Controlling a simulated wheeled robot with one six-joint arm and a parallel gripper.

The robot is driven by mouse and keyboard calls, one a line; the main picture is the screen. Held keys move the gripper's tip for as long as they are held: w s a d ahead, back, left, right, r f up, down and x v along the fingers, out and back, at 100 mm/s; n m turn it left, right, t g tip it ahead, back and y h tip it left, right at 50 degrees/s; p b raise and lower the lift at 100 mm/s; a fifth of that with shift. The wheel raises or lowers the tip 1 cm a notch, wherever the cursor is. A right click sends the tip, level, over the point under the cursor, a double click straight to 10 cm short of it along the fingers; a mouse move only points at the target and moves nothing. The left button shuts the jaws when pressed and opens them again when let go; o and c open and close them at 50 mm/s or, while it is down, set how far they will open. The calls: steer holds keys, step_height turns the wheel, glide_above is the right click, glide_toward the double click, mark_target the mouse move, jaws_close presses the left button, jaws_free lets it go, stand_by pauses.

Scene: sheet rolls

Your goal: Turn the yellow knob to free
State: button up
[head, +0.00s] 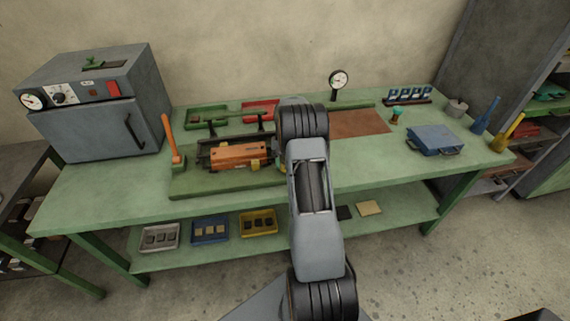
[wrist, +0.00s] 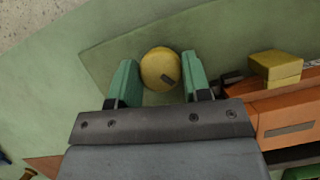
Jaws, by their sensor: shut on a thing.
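The round yellow knob (wrist: 158,66) sits between the two green fingers of my gripper (wrist: 160,80) in the wrist view. A short dark mark on its face lies toward the lower right. My gripper is shut on the knob, with a finger at its left and right sides. In the head view my arm hides the knob and most of the gripper. The orange machine body (wrist: 295,115) lies right of the gripper in the wrist view and also shows in the head view (head: 238,154).
The machine stands on a green base plate (head: 205,184) on the green bench (head: 95,187). An orange lever (head: 172,140) rises at its left. A grey oven (head: 100,110) stands at the far left.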

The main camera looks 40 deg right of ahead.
steer(key=shift+w+r+n+h, duration=0.15)
steer(key=shift+n+h, duration=0.15)
steer(key=shift+n, duration=0.5)
steer(key=o, duration=0.9)
steer(key=shift+o, duration=0.2)
steer(key=v, duration=1.3)
steer(key=shift+w+r, duration=0.2)
steer(key=shift+w, duration=0.1)
